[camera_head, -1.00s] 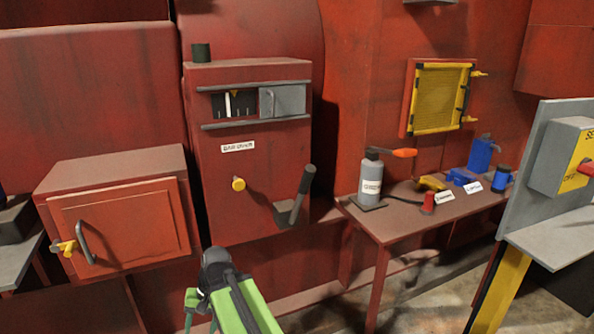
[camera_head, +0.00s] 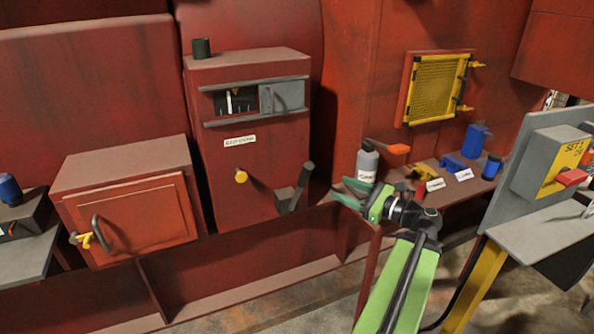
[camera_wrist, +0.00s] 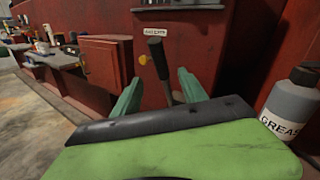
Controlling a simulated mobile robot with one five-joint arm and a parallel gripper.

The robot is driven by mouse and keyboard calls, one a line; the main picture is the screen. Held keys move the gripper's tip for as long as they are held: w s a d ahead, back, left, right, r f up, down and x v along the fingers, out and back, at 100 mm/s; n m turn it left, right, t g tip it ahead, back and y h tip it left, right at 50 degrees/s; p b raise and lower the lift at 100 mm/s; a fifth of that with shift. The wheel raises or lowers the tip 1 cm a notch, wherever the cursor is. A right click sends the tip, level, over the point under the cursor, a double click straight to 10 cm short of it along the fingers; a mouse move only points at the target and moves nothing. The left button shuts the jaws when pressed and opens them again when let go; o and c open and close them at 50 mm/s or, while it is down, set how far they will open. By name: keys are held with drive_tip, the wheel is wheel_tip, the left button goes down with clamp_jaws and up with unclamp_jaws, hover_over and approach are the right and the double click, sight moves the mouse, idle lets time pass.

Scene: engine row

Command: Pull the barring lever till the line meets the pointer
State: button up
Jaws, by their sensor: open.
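In the window above, a white line (camera_head: 229,102) stands a little left of the yellow pointer (camera_head: 236,92). My gripper (camera_head: 349,193) is open and empty, to the right of the lever and apart from it. In the wrist view the lever (camera_wrist: 160,60) shows ahead, between the directions of the two green fingers, beyond their tips.
A grey grease bottle (camera_head: 367,164) stands on the bench close behind my gripper; it also shows at the right in the wrist view (camera_wrist: 289,104). A yellow knob (camera_head: 241,176) sticks out left of the lever. A grey panel stand (camera_head: 520,190) is at the right.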

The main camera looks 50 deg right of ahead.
hover_over(299, 190)
drive_tip(key=a, duration=0.1)
drive_tip(key=shift+s, duration=0.1)
drive_tip(key=shift+c, duration=0.4)
clamp_jaws()
idle(1.0)
